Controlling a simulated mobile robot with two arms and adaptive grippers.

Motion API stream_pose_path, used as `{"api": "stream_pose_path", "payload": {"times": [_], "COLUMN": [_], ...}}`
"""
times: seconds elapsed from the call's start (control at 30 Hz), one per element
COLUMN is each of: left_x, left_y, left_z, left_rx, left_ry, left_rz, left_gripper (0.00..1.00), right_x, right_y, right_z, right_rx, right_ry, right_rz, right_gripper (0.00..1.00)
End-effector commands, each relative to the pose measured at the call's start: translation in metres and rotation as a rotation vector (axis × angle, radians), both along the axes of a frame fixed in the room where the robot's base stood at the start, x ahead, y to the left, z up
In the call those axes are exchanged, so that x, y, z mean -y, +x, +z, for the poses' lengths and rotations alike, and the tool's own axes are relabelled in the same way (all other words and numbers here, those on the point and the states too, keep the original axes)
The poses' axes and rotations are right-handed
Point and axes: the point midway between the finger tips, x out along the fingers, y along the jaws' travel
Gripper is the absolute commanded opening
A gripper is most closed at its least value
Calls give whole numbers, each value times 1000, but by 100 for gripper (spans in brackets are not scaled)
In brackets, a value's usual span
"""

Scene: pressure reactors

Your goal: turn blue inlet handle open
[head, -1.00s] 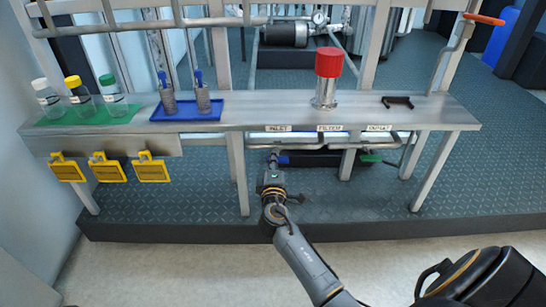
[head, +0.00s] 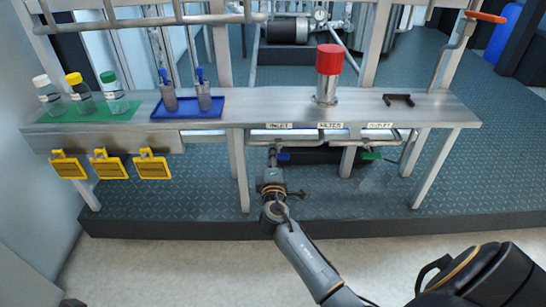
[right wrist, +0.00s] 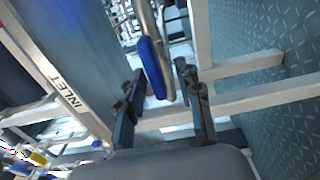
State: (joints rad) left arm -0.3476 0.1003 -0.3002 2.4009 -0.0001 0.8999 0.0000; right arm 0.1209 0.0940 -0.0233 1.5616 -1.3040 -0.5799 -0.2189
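The blue inlet handle (head: 284,156) sits under the front edge of the steel shelf, below the INLET label (head: 279,126). In the right wrist view the blue handle (right wrist: 152,68) is a rounded blue grip on a metal pipe. My right gripper (head: 272,158) reaches up to it from below. In the right wrist view its two dark fingers (right wrist: 160,72) stand apart, with the blue handle between or just beyond their tips. I see a gap on the right side; contact on the left is unclear. A small dark part at the lower left edge of the head view may be my left gripper.
A green outlet handle (head: 370,155) is to the right under the shelf (head: 240,111). A red-capped cylinder (head: 329,75), a blue tray (head: 187,114) and several bottles stand on top. Yellow tags (head: 109,168) hang at left. Shelf legs flank the handle area.

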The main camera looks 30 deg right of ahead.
Motion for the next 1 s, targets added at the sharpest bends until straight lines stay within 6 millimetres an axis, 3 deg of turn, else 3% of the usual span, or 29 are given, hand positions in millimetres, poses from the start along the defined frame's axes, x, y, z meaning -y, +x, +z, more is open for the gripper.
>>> {"api": "stream_pose_path", "payload": {"times": [0.33, 0.73, 1.0], "left_x": [0, 0, 0], "left_y": [0, 0, 0], "left_z": [0, -1, -1], "left_rx": [-2, -3, -3], "left_ry": [0, 0, 0], "left_rz": [1, 0, 0], "left_gripper": [41, 41, 41], "right_x": [-6, -48, -62], "right_y": [-10, -79, -101], "right_z": [0, -1, 0], "right_rx": [0, -2, 1], "right_ry": [2, 2, 2], "right_rz": [0, 0, -1], "right_gripper": [35, 35, 35]}}
